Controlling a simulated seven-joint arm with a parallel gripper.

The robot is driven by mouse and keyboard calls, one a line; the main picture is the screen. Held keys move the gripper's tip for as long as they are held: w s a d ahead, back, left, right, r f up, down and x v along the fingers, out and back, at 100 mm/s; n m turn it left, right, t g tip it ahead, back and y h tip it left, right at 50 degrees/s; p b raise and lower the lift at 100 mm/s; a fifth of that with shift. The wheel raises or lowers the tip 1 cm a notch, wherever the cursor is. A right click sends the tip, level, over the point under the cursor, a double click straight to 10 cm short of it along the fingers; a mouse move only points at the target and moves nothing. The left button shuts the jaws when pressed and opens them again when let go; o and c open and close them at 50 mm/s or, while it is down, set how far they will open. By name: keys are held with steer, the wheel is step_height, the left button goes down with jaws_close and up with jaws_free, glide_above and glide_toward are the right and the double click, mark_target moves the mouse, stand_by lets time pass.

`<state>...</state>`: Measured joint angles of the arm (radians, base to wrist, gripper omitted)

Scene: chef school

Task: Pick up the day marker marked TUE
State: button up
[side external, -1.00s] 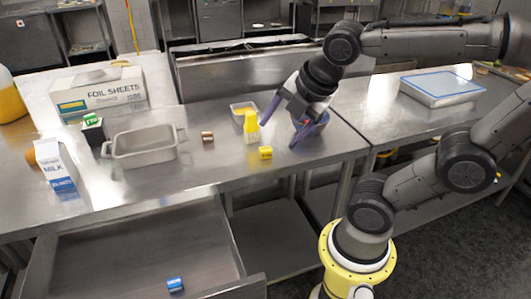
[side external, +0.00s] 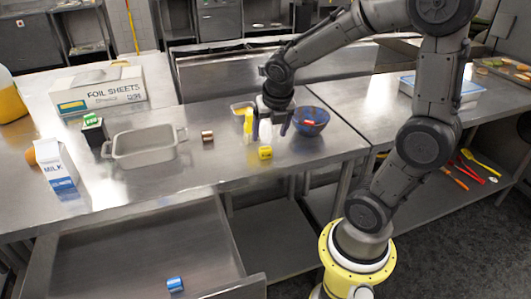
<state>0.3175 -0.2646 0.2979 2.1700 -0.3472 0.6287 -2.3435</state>
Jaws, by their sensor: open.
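Several small coloured blocks could be day markers, but their lettering is too small to read. A yellow one (side external: 265,153) lies on the steel counter (side external: 225,175). A brown one (side external: 207,136) lies left of it. A blue one (side external: 175,284) lies in the open drawer (side external: 130,250). A red one (side external: 309,122) is in the blue bowl (side external: 318,130). A green one (side external: 90,119) is on a black box.
A yellow-topped container (side external: 248,126) stands close left of my gripper, by a small tub (side external: 238,108). A metal pan (side external: 146,148), milk carton (side external: 58,168) and foil sheets box (side external: 100,92) stand farther left. The counter front between pan and yellow block is clear.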

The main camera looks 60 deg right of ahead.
mark_target(266, 149)
steer(key=shift+x, duration=3.85)
steer(key=shift+w+a, duration=0.1)
steer(key=shift+a, duration=0.05)
jaws_close()
